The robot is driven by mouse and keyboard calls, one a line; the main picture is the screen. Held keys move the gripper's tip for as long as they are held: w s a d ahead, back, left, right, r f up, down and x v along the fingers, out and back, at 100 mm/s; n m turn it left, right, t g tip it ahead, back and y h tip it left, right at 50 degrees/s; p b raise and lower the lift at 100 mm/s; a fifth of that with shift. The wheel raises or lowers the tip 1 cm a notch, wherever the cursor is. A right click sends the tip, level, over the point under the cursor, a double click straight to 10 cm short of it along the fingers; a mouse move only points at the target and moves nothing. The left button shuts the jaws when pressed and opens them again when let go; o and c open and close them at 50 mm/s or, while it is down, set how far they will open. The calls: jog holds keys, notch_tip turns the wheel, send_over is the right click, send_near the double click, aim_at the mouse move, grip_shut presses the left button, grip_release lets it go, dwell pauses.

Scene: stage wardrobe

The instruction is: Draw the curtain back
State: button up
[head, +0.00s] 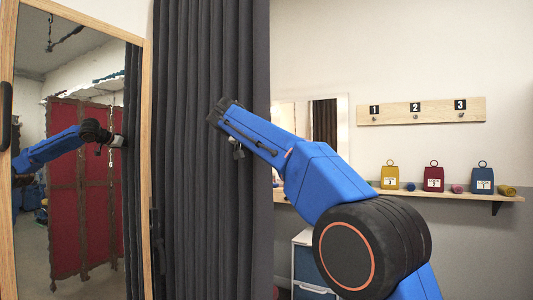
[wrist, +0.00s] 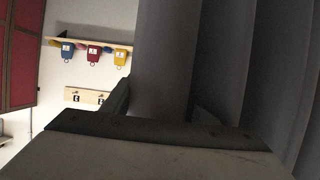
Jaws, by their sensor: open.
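The dark grey curtain (head: 190,150) hangs in long vertical folds in the middle of the head view, right of the mirror. My gripper is mostly hidden behind my blue arm in the head view, at the right part of the curtain. In the wrist view my gripper (wrist: 162,108) is open, with one finger on each side of a fold of the curtain (wrist: 162,50). I cannot tell whether the fingers touch the cloth. The top and bottom of the curtain are out of view.
A wood-framed mirror (head: 148,100) stands left, reflecting a red folding screen (head: 75,190) and my arm. Right of the curtain are a numbered hook board (head: 437,110), a shelf (head: 445,194) with yellow, red and blue tagged weights, and a drawer unit (head: 308,265).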

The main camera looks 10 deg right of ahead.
jog(key=v, duration=1.7)
jog(key=shift+s, duration=0.2)
jog(key=shift+a, duration=0.1)
